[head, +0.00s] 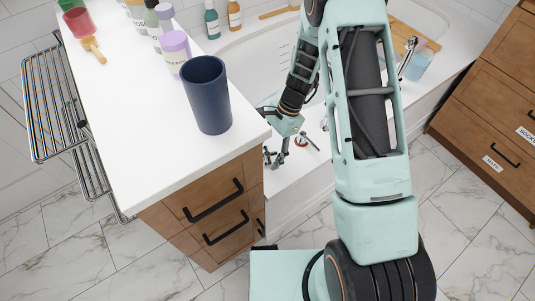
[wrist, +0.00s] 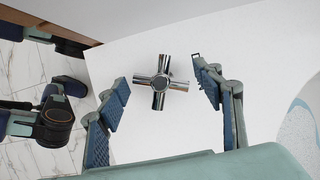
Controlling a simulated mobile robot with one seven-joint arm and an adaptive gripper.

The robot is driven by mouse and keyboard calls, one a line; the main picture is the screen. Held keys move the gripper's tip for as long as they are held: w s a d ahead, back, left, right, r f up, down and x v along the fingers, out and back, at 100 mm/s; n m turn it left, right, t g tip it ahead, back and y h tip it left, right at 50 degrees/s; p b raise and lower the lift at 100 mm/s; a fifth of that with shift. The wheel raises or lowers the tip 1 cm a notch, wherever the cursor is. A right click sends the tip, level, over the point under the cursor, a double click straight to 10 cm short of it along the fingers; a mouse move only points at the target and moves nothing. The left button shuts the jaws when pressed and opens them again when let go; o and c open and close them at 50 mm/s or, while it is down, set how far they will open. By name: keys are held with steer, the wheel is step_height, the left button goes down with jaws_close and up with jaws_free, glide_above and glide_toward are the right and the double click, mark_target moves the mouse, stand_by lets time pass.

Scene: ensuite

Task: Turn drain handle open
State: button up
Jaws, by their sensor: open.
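The drain handle (wrist: 160,82) is a chrome cross-shaped knob on the white tub surface. In the wrist view it lies between and beyond my two fingertips, with white surface showing on both sides of it. My gripper (wrist: 161,77) is open around this line of sight, and I see no finger touching the handle. In the head view my gripper (head: 276,153) reaches down over the tub's white ledge, just past the counter corner. A small chrome fitting with a reddish part (head: 305,142) shows beside it. My arm and the counter hide part of this area.
A white counter (head: 135,120) on wooden drawers (head: 215,215) stands close left of my gripper. It holds a dark blue cup (head: 207,97) and several bottles. The bathtub (head: 262,45) lies behind. A wooden cabinet (head: 490,110) stands at right, with marble floor between.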

steer(key=shift+a+f, duration=0.1)
steer(key=shift+f, duration=0.1)
steer(key=c, duration=1.1)
steer(key=n, duration=0.2)
steer(key=n+g+h, duration=0.1)
steer(key=n, duration=0.1)
steer(key=shift+s+n+g, duration=0.1)
steer(key=shift+n+g, duration=0.2)
steer(key=shift+n, duration=0.1)
steer(key=o, duration=1.1)
